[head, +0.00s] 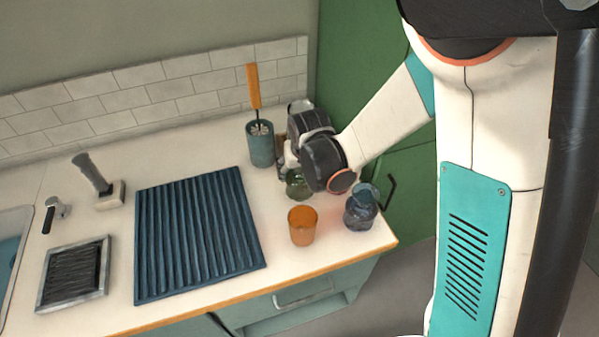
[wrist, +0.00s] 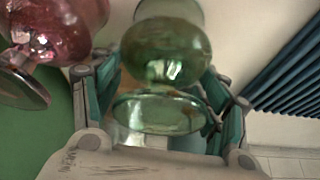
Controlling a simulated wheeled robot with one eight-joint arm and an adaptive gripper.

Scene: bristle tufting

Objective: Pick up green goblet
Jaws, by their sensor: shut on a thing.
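The green goblet (wrist: 165,52) is clear green glass and fills the middle of the wrist view, with its round foot (wrist: 160,113) nearest the camera. My gripper (wrist: 158,95) has its two fingers on either side of the goblet and is shut on it. In the head view the goblet (head: 298,185) shows just below my gripper (head: 290,162), and my wrist hides part of it. I cannot tell whether it touches the counter.
A pink glass goblet (wrist: 60,25) is close beside my gripper in the wrist view. An orange cup (head: 302,226) and a blue glass (head: 361,208) stand near the counter's front right. A blue ribbed mat (head: 200,235) lies left; a teal holder (head: 260,146) with a brush stands behind.

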